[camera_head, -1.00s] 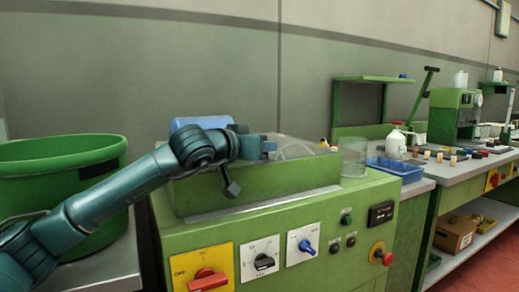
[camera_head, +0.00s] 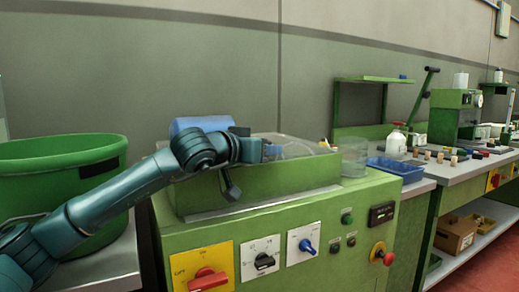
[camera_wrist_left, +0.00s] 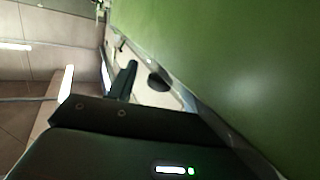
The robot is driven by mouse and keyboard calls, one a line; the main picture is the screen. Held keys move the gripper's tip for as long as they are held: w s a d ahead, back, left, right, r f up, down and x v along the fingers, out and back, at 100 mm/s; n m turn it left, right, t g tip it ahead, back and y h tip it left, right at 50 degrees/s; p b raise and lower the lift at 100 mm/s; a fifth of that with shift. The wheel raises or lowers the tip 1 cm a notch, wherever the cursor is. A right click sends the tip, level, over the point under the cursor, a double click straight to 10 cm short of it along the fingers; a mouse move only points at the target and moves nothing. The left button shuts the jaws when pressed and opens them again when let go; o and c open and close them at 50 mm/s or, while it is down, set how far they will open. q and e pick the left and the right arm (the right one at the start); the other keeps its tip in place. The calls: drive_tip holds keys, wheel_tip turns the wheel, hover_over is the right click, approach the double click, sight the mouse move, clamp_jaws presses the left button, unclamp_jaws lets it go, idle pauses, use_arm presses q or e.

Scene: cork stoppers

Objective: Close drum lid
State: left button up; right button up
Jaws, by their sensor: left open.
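The green machine (camera_head: 255,190) has a raised box-like top, with a clear, see-through part (camera_head: 300,148) behind its front wall. I cannot tell for sure which part is the drum lid or how far open it is. My left gripper (camera_head: 272,151) is open, at the top of the box beside the clear part. Whether it touches it is hidden. In the left wrist view a dark finger (camera_wrist_left: 125,80) shows close to a large green surface (camera_wrist_left: 220,60). My right gripper is not in view.
A blue cylinder (camera_head: 202,123) is behind my left wrist. A green tub (camera_head: 60,165) stands at the left. A clear beaker (camera_head: 354,158) stands on the machine's right end. A blue tray (camera_head: 396,169) and a white bottle (camera_head: 396,144) are further right. Knobs are on the machine front.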

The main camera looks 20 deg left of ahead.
use_arm(q)
drive_tip(key=v, duration=1.3)
drive_tip(key=shift+r, duration=0.1)
